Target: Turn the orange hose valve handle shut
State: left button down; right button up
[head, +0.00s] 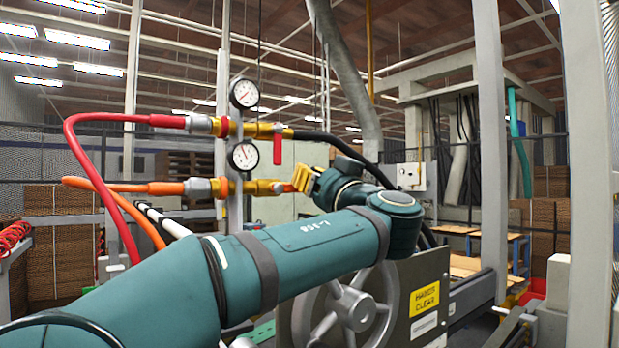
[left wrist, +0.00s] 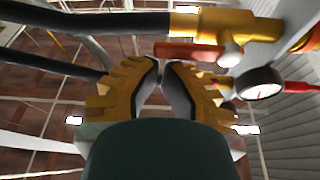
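The orange valve handle (head: 287,187) shows in the head view as a small orange piece at the right end of the lower brass valve (head: 262,188). In the left wrist view, the orange handle (left wrist: 190,52) lies roughly along the brass pipe (left wrist: 212,24), with a grey bolt at its right end. My left gripper (head: 304,180) has yellow fingers and is at the handle's right end. In the left wrist view, the left gripper's fingertips (left wrist: 162,64) are slightly apart, just short of the handle. Nothing shows between them. My right gripper is not in view.
A red hose (head: 95,118) feeds the upper valve, which has a hanging red handle (head: 277,150). Two gauges (head: 243,93) sit on the post. An orange hose (head: 120,187) enters the lower line. A grey handwheel (head: 355,308) and panel stand below my left arm.

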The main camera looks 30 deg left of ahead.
pick_arm(q)
jog(key=shift+f+m, duration=0.2)
jog(key=shift+m, duration=0.2)
notch_tip(320, 180, down, 6)
jog(key=s+m+t+h+p, duration=0.2)
jog(key=m+h, duration=0.4)
jog(key=m, duration=1.4)
jog(key=shift+a+f+h, duration=0.15)
jog(key=shift+a+h, duration=0.15)
jog(key=shift+a, duration=0.1)
jog(key=shift+s, duration=0.1)
